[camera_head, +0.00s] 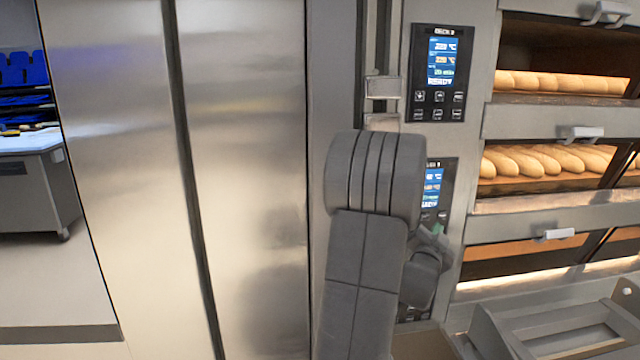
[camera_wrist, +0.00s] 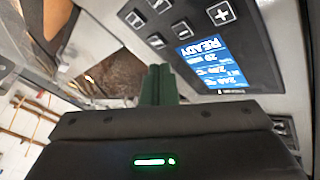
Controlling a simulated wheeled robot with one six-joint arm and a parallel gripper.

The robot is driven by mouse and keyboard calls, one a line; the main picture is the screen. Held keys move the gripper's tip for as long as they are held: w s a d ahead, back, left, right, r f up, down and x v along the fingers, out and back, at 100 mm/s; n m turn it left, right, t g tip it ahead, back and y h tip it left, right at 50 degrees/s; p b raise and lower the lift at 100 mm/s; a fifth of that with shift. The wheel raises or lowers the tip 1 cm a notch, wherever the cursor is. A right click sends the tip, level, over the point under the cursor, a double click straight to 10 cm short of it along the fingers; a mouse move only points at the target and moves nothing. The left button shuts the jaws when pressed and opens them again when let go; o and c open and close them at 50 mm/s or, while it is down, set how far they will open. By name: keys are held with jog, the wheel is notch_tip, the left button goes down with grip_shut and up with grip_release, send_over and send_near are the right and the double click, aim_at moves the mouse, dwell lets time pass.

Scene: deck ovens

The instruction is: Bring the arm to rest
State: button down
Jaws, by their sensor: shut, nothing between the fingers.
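My gripper (camera_wrist: 160,84) shows in the wrist view with its narrow dark green fingers together and nothing between them. A green light glows on its dark body. The fingers point toward the oven front, just left of a control panel (camera_wrist: 265,72) whose lit screen reads READY; I cannot tell whether they touch anything. In the head view my grey arm (camera_head: 365,265) is bent up in front of the oven's control column. It covers part of the lower control panel (camera_head: 434,183) and hides most of my gripper.
Deck ovens with loaves (camera_head: 545,160) stand at the right, with handles (camera_head: 582,133) jutting out. An upper control panel (camera_head: 438,72) is above my arm. A steel cabinet (camera_head: 240,150) fills the left middle. A table (camera_head: 35,142) stands far left, with clear floor before it.

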jog(key=shift+r, duration=0.2)
dwell(1.2)
jog(key=shift+s+p, duration=0.15)
jog(key=shift+p, duration=0.4)
